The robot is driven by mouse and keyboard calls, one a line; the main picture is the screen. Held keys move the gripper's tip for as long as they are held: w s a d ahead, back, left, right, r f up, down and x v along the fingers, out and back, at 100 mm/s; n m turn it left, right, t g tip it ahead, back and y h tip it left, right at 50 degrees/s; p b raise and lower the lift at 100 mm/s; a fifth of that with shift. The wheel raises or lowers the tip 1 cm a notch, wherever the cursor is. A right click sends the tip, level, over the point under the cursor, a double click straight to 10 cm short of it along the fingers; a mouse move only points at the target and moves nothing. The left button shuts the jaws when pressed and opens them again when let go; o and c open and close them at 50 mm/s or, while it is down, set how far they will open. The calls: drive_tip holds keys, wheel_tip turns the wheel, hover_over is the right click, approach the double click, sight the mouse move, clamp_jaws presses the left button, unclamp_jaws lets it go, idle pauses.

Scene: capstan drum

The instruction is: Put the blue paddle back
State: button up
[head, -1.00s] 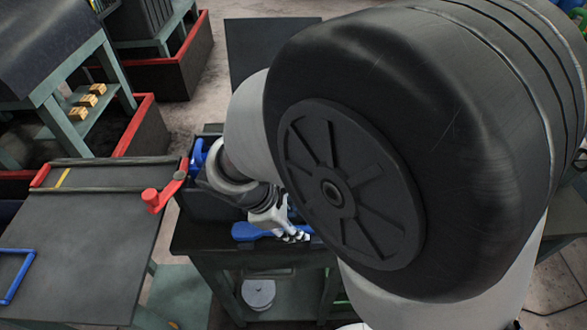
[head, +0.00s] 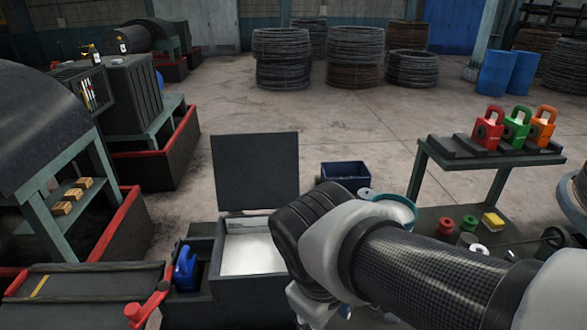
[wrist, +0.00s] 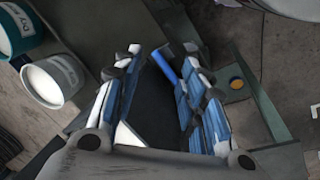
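In the wrist view, my gripper (wrist: 163,72) has its two blue-padded fingers spread apart, with a dark surface showing between them. A blue bar (wrist: 167,64), likely part of the blue paddle, shows beside the right finger and is partly hidden by it. I cannot tell whether it touches that finger. In the head view, my gripper is at the bottom centre, mostly hidden by the wrist and cut off by the frame edge. The paddle is not visible there. An open box (head: 217,289) with a white inside and a raised dark lid (head: 255,172) stands left of my arm.
A red handle (head: 148,308) is at lower left. Two labelled tubs (wrist: 53,81) (wrist: 20,30) are at the wrist view's left.

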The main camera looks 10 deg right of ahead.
drive_tip(key=s+d+r+m+t+y, duration=0.1)
drive_tip(key=s+d+r+m+t, duration=0.1)
drive_tip(key=s+d+m, duration=0.2)
drive_tip(key=shift+s+d+r+m+t+y, duration=0.15)
drive_tip(key=shift+s+d+m+t+y, duration=0.15)
drive_tip(key=shift+s+m, duration=1.25)
drive_tip(key=shift+w+m, duration=0.35)
drive_tip(key=shift+w, duration=0.1)
drive_tip(key=shift+c, duration=0.6)
drive_tip(key=shift+a, duration=0.15)
